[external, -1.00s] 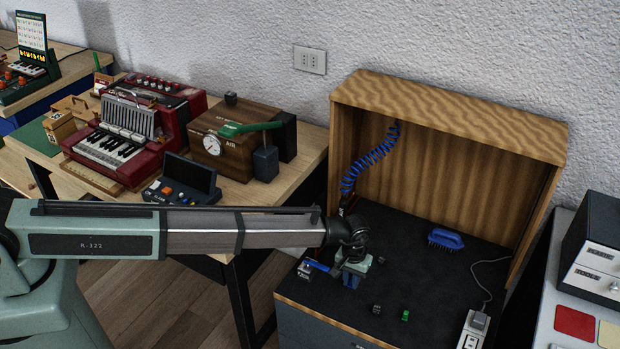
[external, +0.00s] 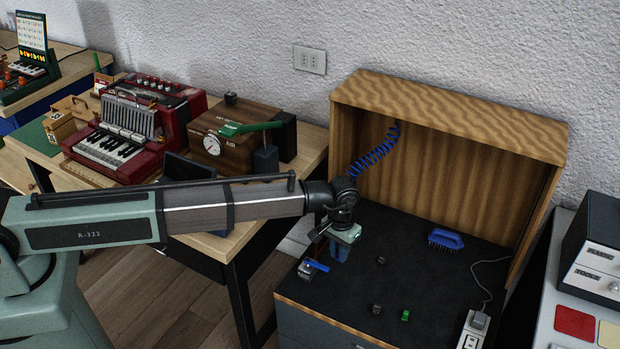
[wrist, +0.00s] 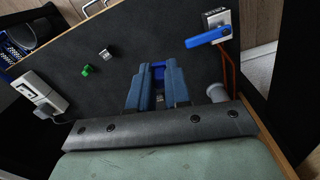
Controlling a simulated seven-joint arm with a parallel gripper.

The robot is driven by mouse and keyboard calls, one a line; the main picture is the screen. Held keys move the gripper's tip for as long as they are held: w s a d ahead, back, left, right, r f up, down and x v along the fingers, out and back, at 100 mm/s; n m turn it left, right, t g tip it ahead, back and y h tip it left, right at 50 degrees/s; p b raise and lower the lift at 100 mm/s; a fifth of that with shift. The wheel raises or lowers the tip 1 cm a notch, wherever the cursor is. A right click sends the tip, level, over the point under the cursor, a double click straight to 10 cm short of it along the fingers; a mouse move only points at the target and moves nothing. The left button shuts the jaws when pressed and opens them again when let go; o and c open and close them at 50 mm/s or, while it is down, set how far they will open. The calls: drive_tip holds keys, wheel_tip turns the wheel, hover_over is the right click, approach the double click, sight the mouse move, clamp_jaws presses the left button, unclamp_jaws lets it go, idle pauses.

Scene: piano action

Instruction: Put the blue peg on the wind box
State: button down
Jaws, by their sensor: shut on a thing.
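My gripper (external: 340,252) hangs above the dark bench top at its left part, fingers pointing down. In the wrist view its two blue-grey fingers (wrist: 157,88) are shut on the small blue peg (wrist: 158,72), which shows between their tips. In the external view the peg cannot be made out. The wind box, seemingly the brown wooden box (external: 252,112) with a round dial and a green lever, stands on the wooden table at the left, well away from my gripper. A small dark block (external: 231,98) sits on its top.
A blue-handled switch (external: 314,266) is near the bench's left edge. A green block (external: 405,315), dark blocks (external: 376,309) and a blue brush (external: 445,239) lie on the bench. A wooden hood (external: 450,115) stands behind. A gap separates bench and table.

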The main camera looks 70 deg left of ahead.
drive_tip(key=s+a+r+m, duration=0.15)
drive_tip(key=s+r, duration=0.25)
drive_tip(key=r, duration=0.5)
drive_tip(key=s+a+r, duration=0.2)
drive_tip(key=s+r, duration=0.1)
drive_tip(key=r, duration=0.7)
drive_tip(key=s+a+r+m, duration=0.15)
drive_tip(key=s+r, duration=0.25)
drive_tip(key=r, duration=0.5)
drive_tip(key=s+a+r+n, duration=0.2)
drive_tip(key=s+a, duration=0.2)
drive_tip(key=a, duration=0.6)
drive_tip(key=s+a+r+n, duration=0.1)
drive_tip(key=s+a, duration=0.3)
drive_tip(key=a, duration=0.7)
drive_tip(key=s+a+r+n, duration=0.2)
drive_tip(key=s+a, duration=0.3)
drive_tip(key=a, duration=0.5)
drive_tip(key=shift+w+f, duration=0.15)
drive_tip(key=shift+f, duration=4.65)
drive_tip(key=shift+f, duration=0.1)
drive_tip(key=c, duration=1.1)
unclamp_jaws()
